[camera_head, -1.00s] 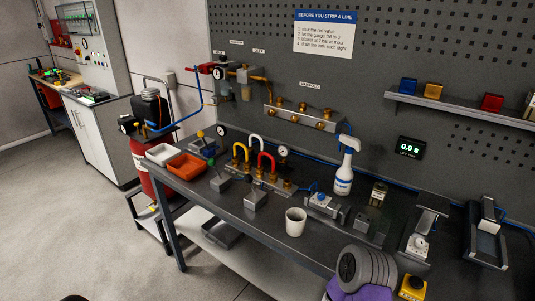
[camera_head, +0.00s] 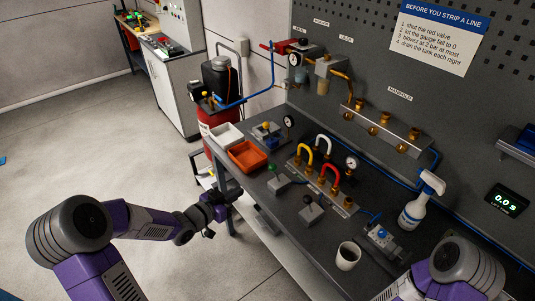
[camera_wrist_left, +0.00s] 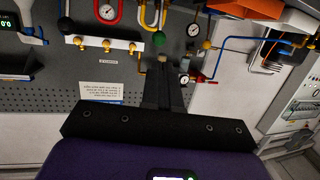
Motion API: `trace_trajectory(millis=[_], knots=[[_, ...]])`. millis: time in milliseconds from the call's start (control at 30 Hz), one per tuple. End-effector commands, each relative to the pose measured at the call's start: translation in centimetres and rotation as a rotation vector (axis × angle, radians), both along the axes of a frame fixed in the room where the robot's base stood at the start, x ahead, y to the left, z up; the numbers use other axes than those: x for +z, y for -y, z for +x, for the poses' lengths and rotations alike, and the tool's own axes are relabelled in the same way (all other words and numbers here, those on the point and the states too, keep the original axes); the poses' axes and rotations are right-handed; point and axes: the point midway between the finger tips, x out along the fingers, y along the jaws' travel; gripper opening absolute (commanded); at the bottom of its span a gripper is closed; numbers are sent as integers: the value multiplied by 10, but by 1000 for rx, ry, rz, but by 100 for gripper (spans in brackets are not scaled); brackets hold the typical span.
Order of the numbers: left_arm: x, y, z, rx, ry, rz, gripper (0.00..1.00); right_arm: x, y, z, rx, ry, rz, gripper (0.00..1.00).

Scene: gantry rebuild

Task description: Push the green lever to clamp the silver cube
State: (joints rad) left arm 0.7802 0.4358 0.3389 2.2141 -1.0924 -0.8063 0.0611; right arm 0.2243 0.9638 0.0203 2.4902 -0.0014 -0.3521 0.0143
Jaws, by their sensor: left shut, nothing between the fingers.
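The green lever shows as a green knob (camera_head: 272,168) above a grey block (camera_head: 279,185) on the bench, left of the coloured hoses. In the left wrist view, which is upside down, the green knob (camera_wrist_left: 159,39) lies just beyond the fingers. My left gripper (camera_head: 226,199) is shut and empty, off the bench's front left edge, apart from the green lever. Its dark fingers (camera_wrist_left: 168,70) lie together in the left wrist view. I cannot tell a separate silver cube from the grey blocks. My right gripper is not in view.
A black-knobbed lever (camera_head: 307,199) stands right of the green one. An orange tray (camera_head: 246,156) and a white tray (camera_head: 226,136) sit at the bench's left end. A white cup (camera_head: 347,256) and a spray bottle (camera_head: 415,208) stand to the right.

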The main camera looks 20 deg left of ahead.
Motion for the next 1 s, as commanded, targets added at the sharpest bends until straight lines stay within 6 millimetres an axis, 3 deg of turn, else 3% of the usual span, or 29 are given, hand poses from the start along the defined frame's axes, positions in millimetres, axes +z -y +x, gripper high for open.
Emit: trace_trajectory(millis=[67, 267, 700, 1000], knots=[[11, -3, 2, -10, 28, 17, 0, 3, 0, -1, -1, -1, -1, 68], [5, 10, 23, -18, 33, 17, 0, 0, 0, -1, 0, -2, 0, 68], [-12, 49, 101, -16, 31, 17, 0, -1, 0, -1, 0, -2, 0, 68], [-16, 59, 122, -14, 31, 19, 0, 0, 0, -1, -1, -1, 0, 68]])
